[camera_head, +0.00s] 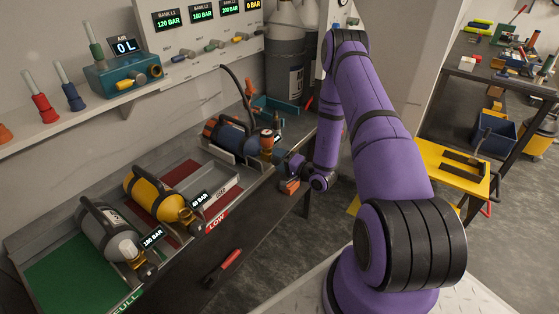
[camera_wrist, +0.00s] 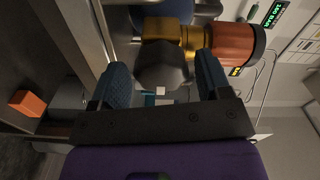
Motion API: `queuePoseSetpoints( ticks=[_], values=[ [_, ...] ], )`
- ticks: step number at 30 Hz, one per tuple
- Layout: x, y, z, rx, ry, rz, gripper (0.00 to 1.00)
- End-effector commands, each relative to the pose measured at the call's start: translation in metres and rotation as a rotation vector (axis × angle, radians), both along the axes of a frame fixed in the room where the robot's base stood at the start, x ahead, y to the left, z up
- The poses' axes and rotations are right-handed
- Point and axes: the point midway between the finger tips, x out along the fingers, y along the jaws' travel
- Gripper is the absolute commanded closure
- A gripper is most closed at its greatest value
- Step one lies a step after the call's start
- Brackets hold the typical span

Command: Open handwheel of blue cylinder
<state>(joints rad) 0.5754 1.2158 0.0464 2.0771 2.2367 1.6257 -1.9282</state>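The blue cylinder (camera_head: 232,136) lies on its side in a cradle at the far end of the bench, its valve end toward my gripper. In the wrist view its blue body (camera_wrist: 165,12) shows at the top, with a brass valve (camera_wrist: 192,38), a copper-orange fitting (camera_wrist: 234,43) and a dark handwheel (camera_wrist: 161,66). My gripper (camera_wrist: 162,66) is open, its blue-grey fingers on either side of the handwheel with visible gaps. In the head view my gripper (camera_head: 290,165) is beside the valve end, and the handwheel cannot be made out there.
A yellow cylinder (camera_head: 158,196) and a grey cylinder (camera_head: 107,233) lie nearer on the bench. An orange block (camera_head: 289,187) sits near the bench edge by my gripper. A red-handled tool (camera_head: 223,268) lies at the front. A hose arches over the blue cylinder.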

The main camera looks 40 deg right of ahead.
Motion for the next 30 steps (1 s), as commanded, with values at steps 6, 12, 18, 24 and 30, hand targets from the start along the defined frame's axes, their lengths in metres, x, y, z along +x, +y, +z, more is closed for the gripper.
queuePoseSetpoints(
  ticks=[6,12,18,24,30],
  values=[
    [0.001,0.000,0.001,0.001,-0.003,0.001,0.24],
    [-0.006,-0.003,0.001,0.002,-0.002,-0.001,0.24],
    [-0.037,-0.014,0.001,0.002,0.000,-0.003,0.24],
    [-0.071,-0.026,0.000,0.001,0.000,-0.002,0.24],
    [-0.094,-0.034,0.000,0.001,-0.001,0.000,0.24]
  ],
)
